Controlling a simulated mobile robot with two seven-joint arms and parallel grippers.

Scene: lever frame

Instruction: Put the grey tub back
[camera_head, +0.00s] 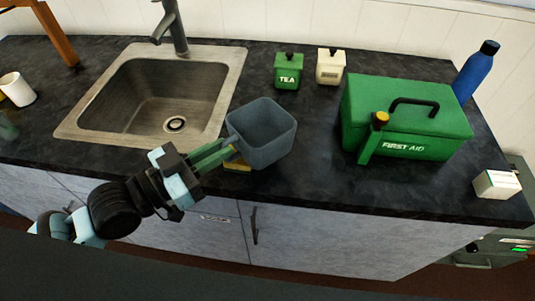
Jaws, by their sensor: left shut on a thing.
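The grey tub (262,149) is an open, empty-looking square tub, upright, at the counter's front edge just right of the sink. My left gripper (231,148) comes in from the lower left and is shut on the tub's left side. Its green fingers reach the tub's wall. I cannot tell whether the tub's base touches the counter. A yellow thing (237,166) shows partly from under the tub's lower left; most of it is hidden. My right gripper is not in view.
The sink (150,95) with a tap (174,28) lies left. Tea tin (289,71) and cream tin (330,66) stand behind. A green first aid box (440,125), a green-and-yellow upright thing (373,138), blue bottle (475,72) and small white box (496,184) are right. The dark counter (310,120) has free room between tub and box.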

